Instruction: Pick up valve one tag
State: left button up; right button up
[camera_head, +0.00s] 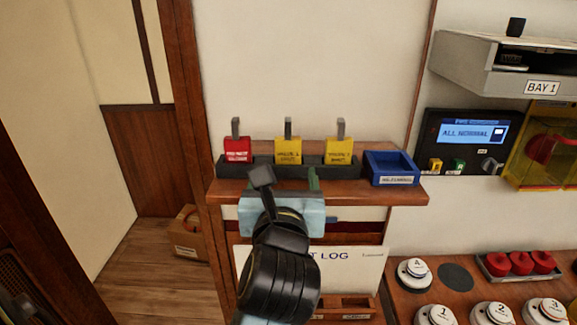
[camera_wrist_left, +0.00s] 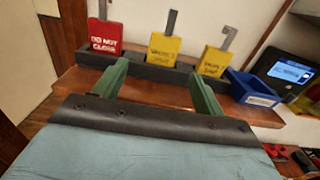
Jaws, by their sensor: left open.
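Two yellow tags stand upright in a dark holder on a wooden shelf. The middle one (camera_head: 288,150) seems to read valve 1 shut; it also shows in the left wrist view (camera_wrist_left: 163,49). The right yellow tag (camera_head: 339,151) has similar lettering, its number too small to tell; it shows in the left wrist view too (camera_wrist_left: 214,62). Each has a grey upright stem. My left gripper (camera_head: 289,184) is open and empty, in front of the holder; in the left wrist view its green fingers (camera_wrist_left: 161,85) point toward the middle tag, apart from it. My right gripper is not in view.
A red tag (camera_head: 238,150) stands left in the same dark holder (camera_head: 264,169). A blue bin (camera_head: 391,168) sits right on the shelf (camera_head: 412,189). A log sheet (camera_head: 355,270) is below. A panel with round knobs (camera_head: 414,272) is at lower right.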

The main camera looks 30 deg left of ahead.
aim_at(288, 150)
pick_arm(q)
jog(key=shift+p+x, duration=0.6)
jog(key=shift+x, duration=0.55)
jog(key=shift+w+a+r, duration=0.1)
jog(key=shift+w+a, duration=0.1)
jog(key=shift+w, duration=0.05)
jog(key=p+x, duration=0.1)
jog(key=x, duration=0.3)
jog(key=shift+w+d+r+p, duration=0.15)
jog(key=shift+w+r+p, duration=0.05)
jog(key=shift+r+p, duration=0.2)
jog(key=shift+w+a+f, duration=0.1)
jog(key=shift+w+a, duration=0.2)
jog(key=shift+w, duration=0.1)
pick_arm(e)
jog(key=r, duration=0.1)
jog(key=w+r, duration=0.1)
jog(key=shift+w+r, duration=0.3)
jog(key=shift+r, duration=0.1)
pick_arm(q)
jog(key=c, duration=1.1)
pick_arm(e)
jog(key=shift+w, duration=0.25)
